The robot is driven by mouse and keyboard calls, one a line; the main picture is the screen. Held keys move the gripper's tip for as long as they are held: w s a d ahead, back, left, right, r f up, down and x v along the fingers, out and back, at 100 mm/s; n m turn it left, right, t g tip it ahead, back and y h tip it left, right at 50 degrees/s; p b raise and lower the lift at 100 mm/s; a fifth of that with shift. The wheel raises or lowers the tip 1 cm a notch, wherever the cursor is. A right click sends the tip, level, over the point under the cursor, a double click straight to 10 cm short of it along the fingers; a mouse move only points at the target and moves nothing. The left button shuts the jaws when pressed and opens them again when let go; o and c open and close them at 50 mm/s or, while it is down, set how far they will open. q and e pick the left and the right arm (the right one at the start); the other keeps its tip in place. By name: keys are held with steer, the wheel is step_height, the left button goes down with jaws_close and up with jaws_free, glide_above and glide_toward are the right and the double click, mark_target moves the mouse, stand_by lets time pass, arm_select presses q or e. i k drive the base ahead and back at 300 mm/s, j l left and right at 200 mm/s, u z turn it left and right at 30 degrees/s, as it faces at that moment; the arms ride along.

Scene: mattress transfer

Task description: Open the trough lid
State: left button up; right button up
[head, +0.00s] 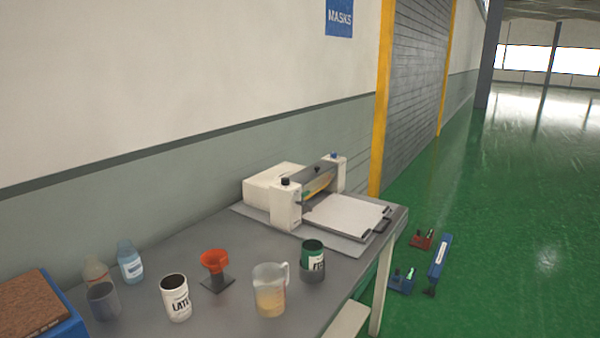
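No part that I can clearly name as the trough or its lid shows in the head view. Neither of my grippers is in view.
A white tin (175,298), orange funnel (214,261), jug (270,292), green-labelled tin (313,258), grey cup (103,301) and blue-labelled bottle (130,262) stand on the table. A blue box (72,327) is at left. Red (422,239) and blue (440,255) items lie on the green floor.

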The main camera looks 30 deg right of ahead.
mark_target(302, 178)
steer(key=l+u, duration=0.85)
steer(key=l, duration=0.15)
